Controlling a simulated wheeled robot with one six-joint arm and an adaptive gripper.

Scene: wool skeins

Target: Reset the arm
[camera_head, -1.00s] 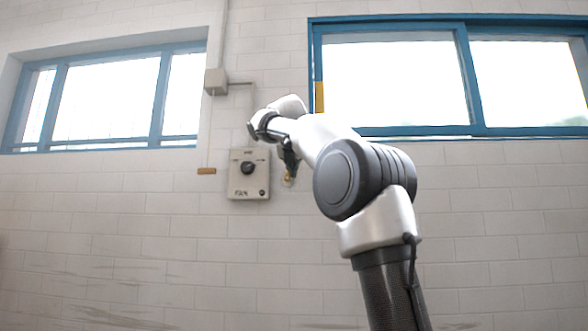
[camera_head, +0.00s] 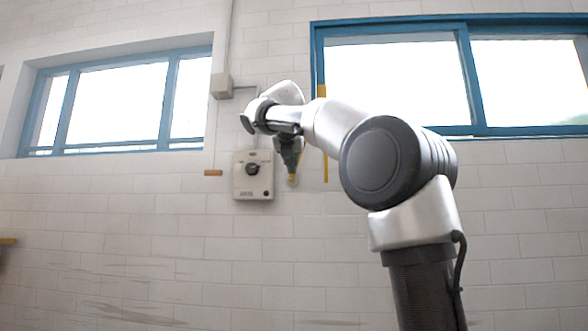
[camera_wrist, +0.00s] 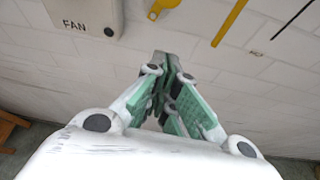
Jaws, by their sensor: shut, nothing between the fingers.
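My arm reaches up and away in the head view, bent at the elbow, with the wrist in front of the wall. My gripper (camera_head: 289,160) hangs down from the wrist, just right of the fan control box, and looks small and partly dark there. In the wrist view my gripper (camera_wrist: 166,60) shows green-padded fingers that meet at the tips. It is shut and empty, with the wall and floor beyond it.
A grey fan control box (camera_head: 253,176) with a black knob is on the white brick wall; its "FAN" label shows in the wrist view (camera_wrist: 75,25). A yellow strip (camera_wrist: 230,22) hangs nearby. Blue-framed windows are above. A wooden piece (camera_wrist: 8,128) stands lower left.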

